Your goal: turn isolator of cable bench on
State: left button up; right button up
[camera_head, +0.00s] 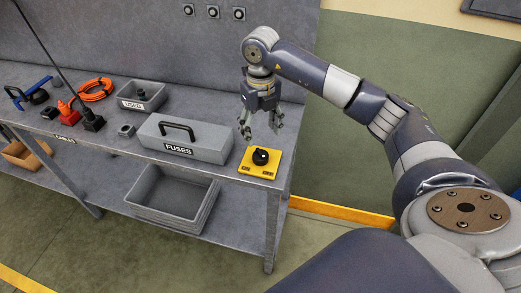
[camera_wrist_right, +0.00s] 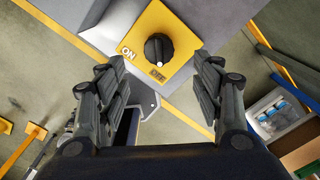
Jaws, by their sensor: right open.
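The isolator is a yellow plate (camera_head: 271,169) with a black rotary knob (camera_head: 261,157) at the right front corner of the bench top. In the right wrist view the knob (camera_wrist_right: 158,48) sits on the yellow plate (camera_wrist_right: 140,28) with the labels ON and OFF. The knob's white mark is on the side of the OFF label. My right gripper (camera_head: 260,137) is open and empty, pointing down above the isolator. In the right wrist view its fingers (camera_wrist_right: 162,95) are spread, with the knob ahead of the gap and not touched. My left gripper is not in view.
A grey FUSES box (camera_head: 210,140) with a black handle stands left of the isolator on the bench (camera_head: 190,170). A USED bin (camera_head: 142,95), orange cable (camera_head: 96,90) and connectors lie farther left. A grey crate (camera_head: 170,200) is on the lower shelf.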

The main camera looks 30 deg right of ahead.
aim_at(261, 152)
notch_tip(261, 152, down, 9)
jog(key=shift+f+p, duration=0.15)
jog(key=shift+p, duration=1)
jog(key=shift+c, duration=0.6)
jog(key=c, duration=1)
